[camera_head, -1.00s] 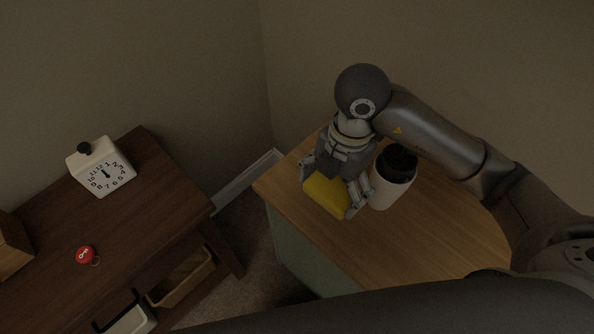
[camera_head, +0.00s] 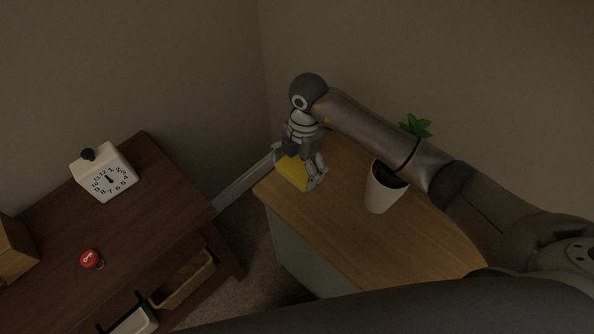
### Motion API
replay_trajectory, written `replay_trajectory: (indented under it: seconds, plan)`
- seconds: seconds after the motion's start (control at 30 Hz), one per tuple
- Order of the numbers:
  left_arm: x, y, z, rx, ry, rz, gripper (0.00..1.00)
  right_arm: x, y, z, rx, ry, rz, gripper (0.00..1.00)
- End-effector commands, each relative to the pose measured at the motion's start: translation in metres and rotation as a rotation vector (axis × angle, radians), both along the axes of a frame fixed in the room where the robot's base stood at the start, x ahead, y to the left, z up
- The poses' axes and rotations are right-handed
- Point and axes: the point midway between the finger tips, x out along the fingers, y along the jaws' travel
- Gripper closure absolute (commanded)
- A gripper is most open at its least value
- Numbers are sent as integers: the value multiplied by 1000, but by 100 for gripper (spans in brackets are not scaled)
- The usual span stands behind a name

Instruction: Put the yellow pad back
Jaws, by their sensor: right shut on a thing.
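The yellow pad (camera_head: 294,171) is at the far left corner of the light wooden top, below my right gripper. My right gripper (camera_head: 300,172) is shut on the pad, with its fingers along the pad's sides. I cannot tell whether the pad touches the wood or hangs just above it. My left gripper is not in view.
A white pot (camera_head: 381,193) with dark filling stands on the light wooden top (camera_head: 340,233), near my right arm. Green leaves (camera_head: 415,126) show behind the arm. A dark wooden table (camera_head: 150,208) at left holds a white clock (camera_head: 105,175) and a red key tag (camera_head: 90,259). A gap separates the two.

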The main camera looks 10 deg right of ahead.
Motion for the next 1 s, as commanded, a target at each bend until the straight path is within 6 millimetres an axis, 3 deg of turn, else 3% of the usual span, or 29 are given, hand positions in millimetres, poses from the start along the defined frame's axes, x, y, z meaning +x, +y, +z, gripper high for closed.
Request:
replay_trajectory:
  seconds: [0.3, 0.7, 0.73, 0.8, 1.0]
  plan:
    - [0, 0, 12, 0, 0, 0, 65, 5, 1, -34, 0, 2, -1, 34]
    - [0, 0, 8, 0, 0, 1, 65, 5, 1, -41, -1, 0, 0, 34]
    - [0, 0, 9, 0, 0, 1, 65, 5, 1, -40, -1, 0, 0, 8]
    - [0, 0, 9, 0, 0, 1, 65, 5, 1, -39, -1, 0, 0, 0]
    - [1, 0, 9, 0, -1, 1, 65, 5, 1, -39, -1, 0, 0, 0]
